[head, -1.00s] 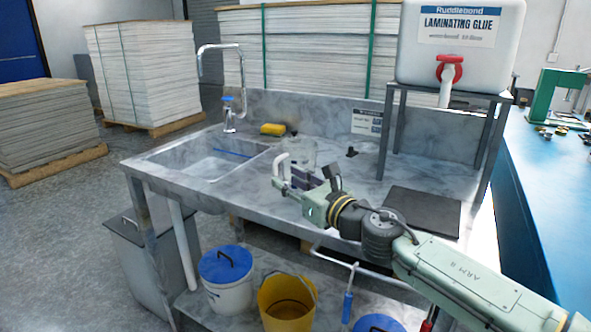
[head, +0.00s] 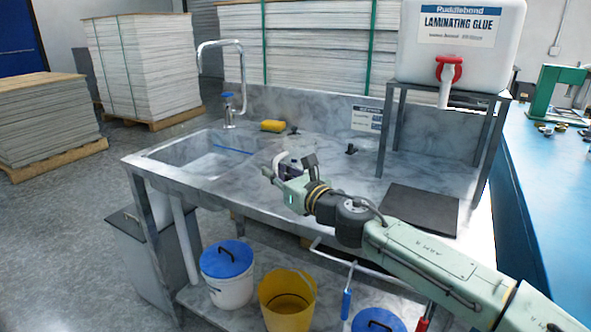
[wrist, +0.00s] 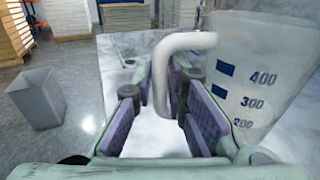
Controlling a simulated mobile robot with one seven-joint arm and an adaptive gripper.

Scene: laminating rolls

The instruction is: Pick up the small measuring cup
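The measuring cup (wrist: 265,65) is a clear cup with blue marks and the numbers 200, 300 and 400. It fills the upper right of the wrist view, with its thick pale handle (wrist: 162,75) to the left of its body. My gripper (wrist: 163,95) is open. Its two purple-padded fingers stand on either side of the handle, with a gap visible beside it. In the head view my gripper (head: 279,168) is over the sink counter (head: 240,185), and the cup is mostly hidden there.
The sink (head: 195,155) with its tap (head: 229,100) is at the left. A yellow sponge (head: 272,126) lies behind my gripper. The glue tank (head: 465,35) stands on a frame at the right, and a dark mat (head: 420,208) lies in front of it.

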